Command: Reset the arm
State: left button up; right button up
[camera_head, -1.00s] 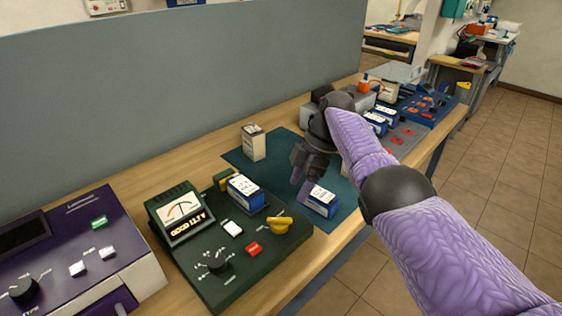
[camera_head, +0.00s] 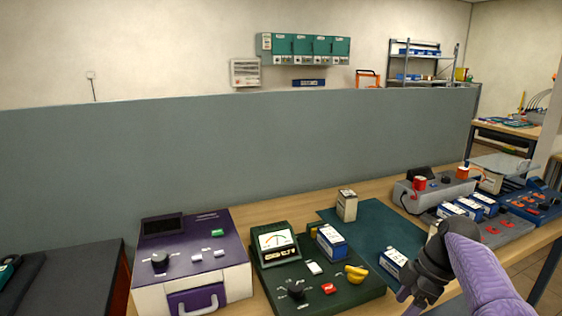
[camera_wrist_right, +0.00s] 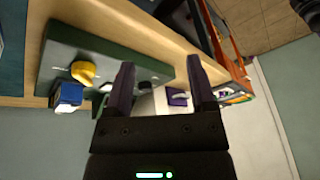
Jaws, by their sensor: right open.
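My right arm (camera_head: 485,275), in a purple sleeve with a dark wrist, comes in from the lower right in the head view. Its gripper (camera_head: 412,300) hangs near the bench's front edge, beside a blue-and-white battery (camera_head: 394,263) on the green mat; whether they touch is unclear. In the right wrist view the two fingers (camera_wrist_right: 161,88) are wide apart with nothing held between them. My left gripper is not in view.
The dark green tester (camera_head: 345,295) carries a blue-and-white battery (camera_head: 331,241) and a yellow knob (camera_head: 356,274). A purple-topped unit (camera_head: 190,240) stands left of it. A beige battery (camera_head: 347,205) is at the mat's (camera_head: 375,225) back. A grey partition (camera_head: 230,150) runs behind the bench.

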jog(key=s+f+m+h, duration=0.15)
jog(key=s+f, duration=0.25)
jog(key=f, duration=0.5)
jog(key=s+f+m+h, duration=0.1)
jog(key=s+f+m, duration=0.3)
jog(key=f, duration=0.5)
jog(key=s+f+m+h, duration=0.1)
jog(key=s+f, duration=0.4)
jog(key=f, duration=0.4)
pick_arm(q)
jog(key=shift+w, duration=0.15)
pick_arm(e)
jog(key=s+a+f+m, duration=0.1)
jog(key=s+f, duration=0.3)
jog(key=s, duration=0.6)
jog(key=s+a+f+m, duration=0.2)
jog(key=s+f, duration=0.2)
jog(key=s, duration=0.7)
jog(key=s+a+f+m, duration=0.2)
jog(key=s+f, duration=0.2)
jog(key=s, duration=0.7)
jog(key=shift+a+h, duration=0.2)
jog(key=shift+h, duration=0.25)
